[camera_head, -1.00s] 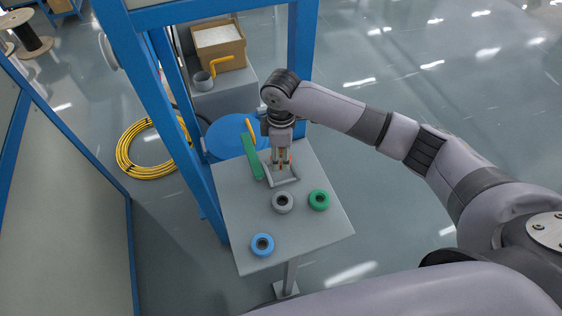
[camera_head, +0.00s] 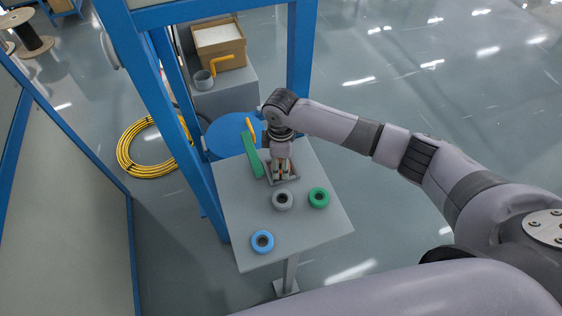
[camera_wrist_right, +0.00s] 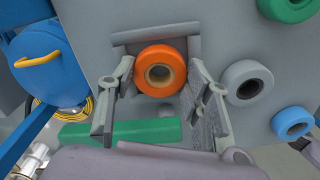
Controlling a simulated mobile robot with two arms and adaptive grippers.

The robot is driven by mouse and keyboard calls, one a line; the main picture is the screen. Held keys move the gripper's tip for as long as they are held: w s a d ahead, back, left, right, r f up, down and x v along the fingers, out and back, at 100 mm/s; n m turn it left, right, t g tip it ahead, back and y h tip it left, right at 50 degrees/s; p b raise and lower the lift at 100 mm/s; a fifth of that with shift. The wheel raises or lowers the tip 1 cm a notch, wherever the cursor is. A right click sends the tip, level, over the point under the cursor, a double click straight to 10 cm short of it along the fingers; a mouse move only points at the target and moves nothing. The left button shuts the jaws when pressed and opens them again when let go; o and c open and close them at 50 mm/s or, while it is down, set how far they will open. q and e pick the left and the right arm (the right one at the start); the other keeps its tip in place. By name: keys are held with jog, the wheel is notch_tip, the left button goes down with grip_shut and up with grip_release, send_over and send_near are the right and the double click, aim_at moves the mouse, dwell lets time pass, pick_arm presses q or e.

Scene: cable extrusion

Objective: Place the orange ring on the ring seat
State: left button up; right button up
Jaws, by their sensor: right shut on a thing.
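The orange ring (camera_wrist_right: 161,74) sits between the two fingertips of my right gripper (camera_wrist_right: 160,78) in the right wrist view, its hole facing the camera. In the head view my right gripper (camera_head: 281,173) points down at the grey raised-edge holder (camera_head: 297,179) on the table and mostly hides the ring. This holder, which looks like the ring seat, also shows around the ring in the right wrist view (camera_wrist_right: 150,36). I cannot tell whether the ring touches its floor. My left gripper is not in view.
On the grey table (camera_head: 325,230) lie a grey ring (camera_head: 283,199), a green ring (camera_head: 318,197) and a blue ring (camera_head: 262,241). A green bar (camera_head: 251,152) stands close left of the holder. A blue frame post (camera_head: 168,105) rises beside the table. The front right of the table is clear.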

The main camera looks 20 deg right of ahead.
jog(key=shift+s+f, duration=0.3)
jog(key=shift+f, duration=0.25)
jog(key=o, duration=0.8)
jog(key=shift+f, duration=0.1)
jog(key=o, duration=0.4)
jog(key=shift+w+f, duration=0.15)
jog(key=shift+f, duration=0.05)
jog(key=shift+o, duration=0.2)
jog(key=shift+r, duration=0.25)
jog(key=shift+w+r, duration=0.1)
jog(key=shift+r, duration=0.15)
notch_tip(320, 180, up, 13)
jog(key=shift+b, duration=0.45)
jog(key=shift+w, duration=0.1)
